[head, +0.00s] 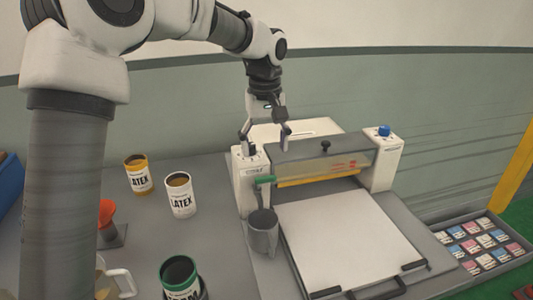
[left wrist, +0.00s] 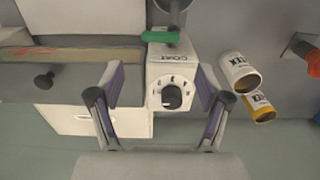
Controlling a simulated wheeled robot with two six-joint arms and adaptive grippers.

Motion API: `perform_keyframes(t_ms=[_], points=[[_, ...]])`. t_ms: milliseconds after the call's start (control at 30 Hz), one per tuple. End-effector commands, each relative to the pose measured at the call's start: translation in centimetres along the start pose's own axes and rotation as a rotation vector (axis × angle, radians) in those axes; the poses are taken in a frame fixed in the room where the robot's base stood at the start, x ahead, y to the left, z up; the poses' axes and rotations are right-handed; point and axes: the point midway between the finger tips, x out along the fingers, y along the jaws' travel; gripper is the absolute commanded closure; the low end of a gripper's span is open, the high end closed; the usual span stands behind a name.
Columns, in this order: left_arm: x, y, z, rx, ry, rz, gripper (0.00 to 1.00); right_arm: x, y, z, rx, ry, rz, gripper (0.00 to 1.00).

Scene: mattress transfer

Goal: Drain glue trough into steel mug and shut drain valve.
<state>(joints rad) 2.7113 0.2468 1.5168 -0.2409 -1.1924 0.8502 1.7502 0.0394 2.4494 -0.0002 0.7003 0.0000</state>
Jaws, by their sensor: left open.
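The glue machine has a trough (head: 318,170) with a yellow strip along its front. A green drain valve handle (head: 265,180) sticks out of its white left end block (head: 246,178). The grey steel mug (head: 262,236) stands upright below the handle; its contents cannot be told. My left gripper (head: 266,137) is open and empty above the left end block. In the left wrist view its fingers (left wrist: 163,105) lie either side of a black dial (left wrist: 171,97) marked COAT, with the green handle (left wrist: 160,37) beyond. The right gripper is out of view.
Two latex cans (head: 180,196) (head: 139,175), an orange funnel-like piece (head: 107,213), a clear jug (head: 118,280) and a green-rimmed can (head: 179,275) stand on the left. A white board (head: 340,235) lies before the machine. A sample tray (head: 487,245) is at right.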

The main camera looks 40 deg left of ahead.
Motion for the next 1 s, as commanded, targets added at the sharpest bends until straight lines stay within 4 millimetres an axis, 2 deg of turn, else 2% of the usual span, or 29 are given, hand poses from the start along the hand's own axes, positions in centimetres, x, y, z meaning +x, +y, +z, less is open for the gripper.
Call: perform_keyframes(t_ms=[133, 433, 567, 767, 800, 933, 1000], points=[[1.5, -0.1, 0.1, 0.000, -0.003, -0.003, 0.23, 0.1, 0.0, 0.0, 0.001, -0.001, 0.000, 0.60], [6.9, 0.0, 0.1, 0.001, -0.002, -0.002, 0.23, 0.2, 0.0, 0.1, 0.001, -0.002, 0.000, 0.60], [7.7, 0.0, 0.1, 0.000, 0.000, 0.000, 0.23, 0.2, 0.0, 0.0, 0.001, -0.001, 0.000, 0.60], [7.8, 0.0, 0.1, 0.000, 0.000, 0.000, 0.23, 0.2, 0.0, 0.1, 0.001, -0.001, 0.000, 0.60], [7.8, 0.0, 0.1, 0.000, 0.000, 0.000, 0.37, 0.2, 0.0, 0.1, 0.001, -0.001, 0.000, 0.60], [7.8, 0.0, 0.1, 0.001, 0.000, 0.000, 0.83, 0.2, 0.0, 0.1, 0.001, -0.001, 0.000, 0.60], [7.8, 0.0, 0.0, 0.001, 0.000, 0.000, 0.83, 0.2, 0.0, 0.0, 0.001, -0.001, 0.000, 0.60]])
